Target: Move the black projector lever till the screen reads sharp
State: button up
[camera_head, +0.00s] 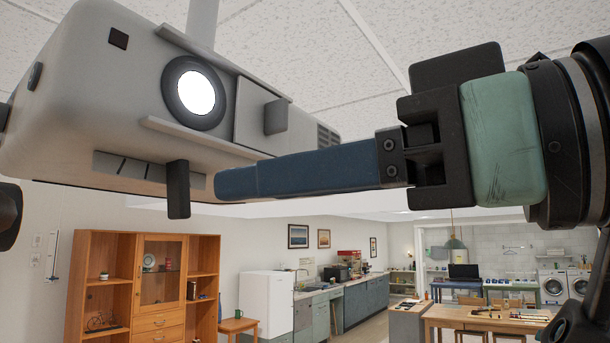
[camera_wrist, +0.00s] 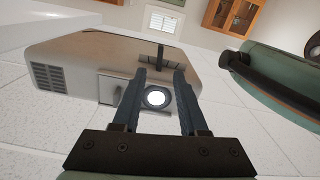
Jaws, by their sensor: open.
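The projector (camera_head: 90,70) is a pale grey box hung from the ceiling, with a bright white lens (camera_head: 194,92). Its black lever (camera_head: 178,190) hangs down from a slot in the underside. My gripper (camera_head: 225,184) points left, its blue fingertips just right of the lever and apart from it. In the wrist view my gripper (camera_wrist: 160,72) is open and empty, and the lever (camera_wrist: 160,52) shows between and just beyond its two fingertips. The projector (camera_wrist: 75,55) and glowing lens (camera_wrist: 156,97) lie behind the fingers. The screen is in neither view.
A small dark grey block (camera_head: 275,117) juts from the projector front, right of the lens and above my fingers. Ledges run above and below the lens. A wooden cabinet (camera_head: 155,290), white fridge (camera_head: 267,305) and work table (camera_head: 480,318) stand well below and behind.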

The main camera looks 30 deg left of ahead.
aim_at(187, 194)
jog(key=a+p, duration=0.1)
jog(key=a, duration=0.1)
jog(key=a+p, duration=0.1)
jog(key=a, duration=0.2)
jog(key=a+p, duration=0.1)
jog(key=a, duration=0.1)
jog(key=shift+w+a+r, duration=0.15)
jog(key=shift+w+a, duration=0.1)
jog(key=shift+w, duration=0.05)
jog(key=shift+a, duration=0.55)
jog(key=shift+d, duration=0.1)
grip_shut()
dwell(0.4)
